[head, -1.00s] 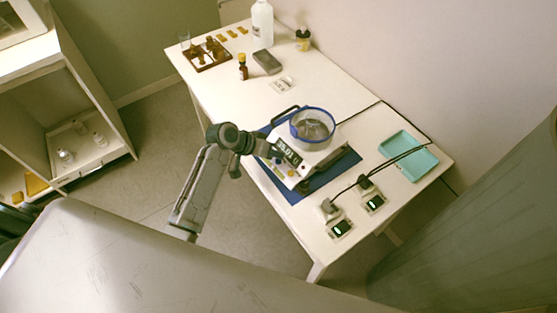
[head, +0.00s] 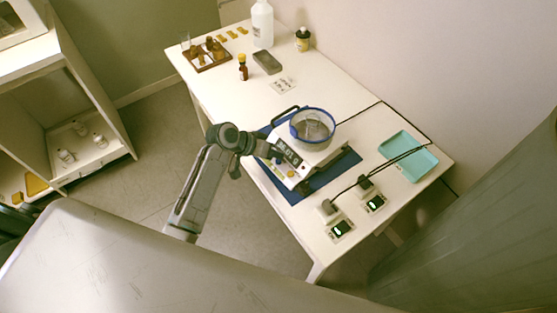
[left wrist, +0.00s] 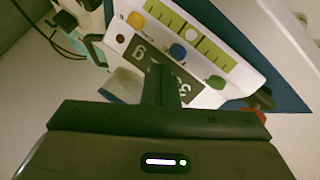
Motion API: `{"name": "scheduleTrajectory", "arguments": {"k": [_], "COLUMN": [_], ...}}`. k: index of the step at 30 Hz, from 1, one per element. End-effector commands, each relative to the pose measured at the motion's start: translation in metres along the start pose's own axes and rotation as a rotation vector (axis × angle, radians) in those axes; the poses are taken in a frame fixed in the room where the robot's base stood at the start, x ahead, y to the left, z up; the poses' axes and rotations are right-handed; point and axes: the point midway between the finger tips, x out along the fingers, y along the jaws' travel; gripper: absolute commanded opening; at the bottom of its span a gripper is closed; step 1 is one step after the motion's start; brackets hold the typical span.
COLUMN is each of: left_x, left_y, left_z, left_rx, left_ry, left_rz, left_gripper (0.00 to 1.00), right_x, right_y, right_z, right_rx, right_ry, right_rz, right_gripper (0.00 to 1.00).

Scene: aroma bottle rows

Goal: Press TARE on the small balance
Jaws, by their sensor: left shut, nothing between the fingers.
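The small white balance (head: 318,158) stands on a blue mat (head: 345,166) on the white table, with a clear blue-rimmed dish (head: 312,126) on top. My left gripper (head: 272,152) is shut and empty at the front panel of the balance. In the left wrist view its closed fingers (left wrist: 163,82) overlap the dark display (left wrist: 150,60). An orange button (left wrist: 136,19), a blue button (left wrist: 178,51) and a green button (left wrist: 217,82) lie in a slanting row on the panel. Their labels are not readable. I cannot tell whether the fingertips touch the panel. My right gripper is not in view.
Two small devices with plugs and cables (head: 341,229) stand at the near right of the table. A teal tray (head: 408,170) lies behind them. A brown bottle (head: 243,68), a grey block (head: 267,62) and a wooden rack (head: 207,56) stand at the far end.

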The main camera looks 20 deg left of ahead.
Motion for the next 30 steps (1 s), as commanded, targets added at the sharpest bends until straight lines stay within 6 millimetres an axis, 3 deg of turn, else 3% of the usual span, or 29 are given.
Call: {"name": "scheduleTrajectory", "arguments": {"k": [30], "left_x": [0.0058], "left_y": [-0.0042], "left_z": [0.0042], "left_rx": [0.0], "left_ry": [0.0], "left_rz": [0.0], "left_gripper": [0.0], "right_x": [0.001], "right_y": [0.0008], "right_z": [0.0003], "right_rx": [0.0], "right_ry": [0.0], "right_rz": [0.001], "right_gripper": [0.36]}}
